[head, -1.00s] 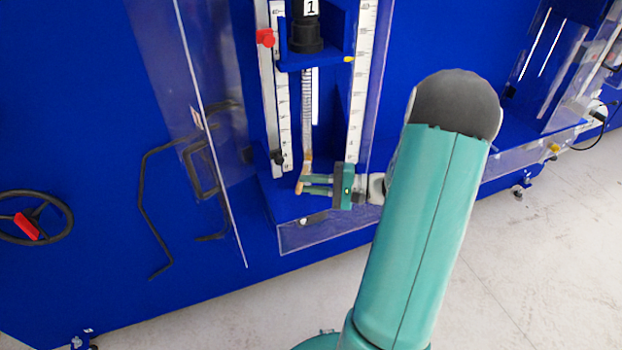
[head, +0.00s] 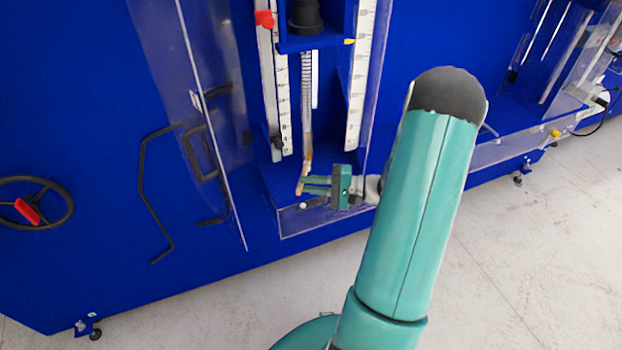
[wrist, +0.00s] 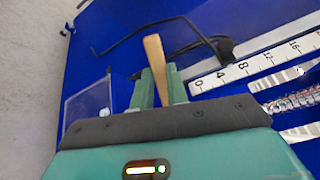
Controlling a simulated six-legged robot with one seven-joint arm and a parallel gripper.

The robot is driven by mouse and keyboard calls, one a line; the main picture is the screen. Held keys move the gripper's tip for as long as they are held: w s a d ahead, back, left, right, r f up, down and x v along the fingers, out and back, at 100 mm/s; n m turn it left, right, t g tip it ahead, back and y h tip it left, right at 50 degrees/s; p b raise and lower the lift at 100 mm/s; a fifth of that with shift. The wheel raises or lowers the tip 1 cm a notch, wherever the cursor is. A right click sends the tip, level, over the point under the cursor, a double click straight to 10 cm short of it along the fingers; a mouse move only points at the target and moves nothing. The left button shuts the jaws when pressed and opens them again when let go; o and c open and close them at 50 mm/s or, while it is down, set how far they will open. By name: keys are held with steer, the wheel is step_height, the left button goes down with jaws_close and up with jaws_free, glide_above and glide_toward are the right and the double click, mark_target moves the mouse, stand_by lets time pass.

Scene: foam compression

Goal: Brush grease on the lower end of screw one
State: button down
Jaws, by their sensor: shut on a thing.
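Screw one (head: 307,90) is a thin, upright threaded rod below the black cylinder (head: 305,17) in the head view. It also shows at the right edge of the wrist view (wrist: 295,101). My gripper (head: 316,186) is shut on a small brush (head: 301,185) with a wooden handle. The handle (wrist: 155,65) stands between the two green fingers in the wrist view. In the head view, the brush's upper part lies just under the screw's lower end. I cannot tell whether they touch. The bristles do not show clearly in the wrist view.
White scales (head: 355,110) flank the screw on the blue rig. Clear panels (head: 215,130) stand at the left and along the front edge. Black bent bars (head: 145,190) and a handwheel (head: 35,213) are further left. Pale floor lies at the lower right.

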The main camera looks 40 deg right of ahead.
steer(key=shift+f, duration=0.7)
steer(key=shift+s+a, duration=0.25)
steer(key=shift+s, duration=0.7)
steer(key=shift+s+a, duration=0.3)
steer(key=shift+s, duration=0.65)
steer(key=shift+s+a, duration=0.25)
steer(key=shift+s, duration=0.7)
steer(key=shift+s, duration=0.1)
steer(key=s, duration=0.1)
steer(key=s+a, duration=0.1)
steer(key=shift+s, duration=0.35)
steer(key=shift+d, duration=0.1)
steer(key=w+d+f+n+g+y, duration=0.1)
steer(key=w+d+n+g+y, duration=0.1)
steer(key=w+d+n, duration=0.1)
steer(key=shift+w+d+f+n+y, duration=0.4)
steer(key=shift+w+d, duration=0.45)
steer(key=shift+w, duration=0.25)
